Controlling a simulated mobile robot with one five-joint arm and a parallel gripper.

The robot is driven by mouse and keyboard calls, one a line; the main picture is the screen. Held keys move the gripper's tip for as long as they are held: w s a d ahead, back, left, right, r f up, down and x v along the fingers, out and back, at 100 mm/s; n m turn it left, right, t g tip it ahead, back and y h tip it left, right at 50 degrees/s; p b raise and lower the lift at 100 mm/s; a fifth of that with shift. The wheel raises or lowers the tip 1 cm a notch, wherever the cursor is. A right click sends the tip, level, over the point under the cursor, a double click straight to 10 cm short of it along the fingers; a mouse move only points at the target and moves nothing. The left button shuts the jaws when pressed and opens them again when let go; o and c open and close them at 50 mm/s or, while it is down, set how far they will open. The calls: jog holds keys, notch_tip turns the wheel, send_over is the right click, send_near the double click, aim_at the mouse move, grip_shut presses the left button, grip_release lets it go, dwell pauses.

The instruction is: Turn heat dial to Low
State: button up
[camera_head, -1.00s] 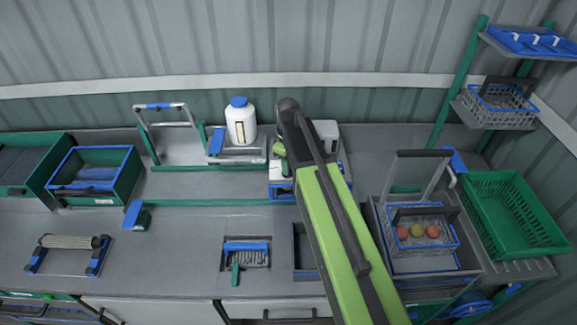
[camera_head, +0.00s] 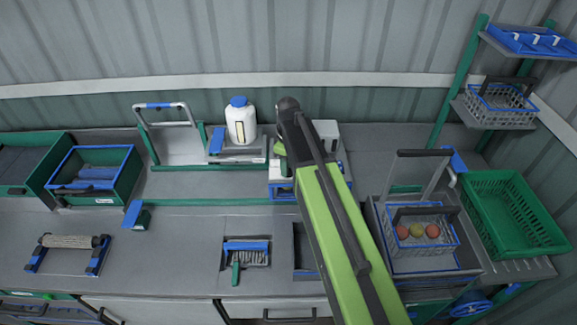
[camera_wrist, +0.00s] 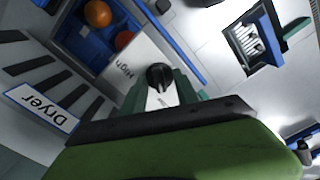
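The heat dial is a round black knob (camera_wrist: 159,76) on a white panel (camera_wrist: 124,66) in the wrist view. The word "High" stands to its left; a small label below it is too small to read. I cannot tell the dial's setting. My gripper (camera_wrist: 162,88) is open, with one dark green finger on each side of the dial's near edge; contact is not clear. A "Dryer" label (camera_wrist: 40,107) shows at the left. In the head view my arm covers much of the white dryer (camera_head: 328,130) and hides the dial.
A blue tray (camera_wrist: 92,38) with an orange and a red tomato lies beside the panel in the wrist view. In the head view a white bottle (camera_head: 241,126) stands left of my gripper, and a crate (camera_head: 395,262) with tomatoes sits at the right.

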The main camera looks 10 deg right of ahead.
jog(key=shift+r, duration=0.1)
notch_tip(320, 180, up, 17)
jog(key=p, duration=1.7)
jog(key=shift+r, duration=0.1)
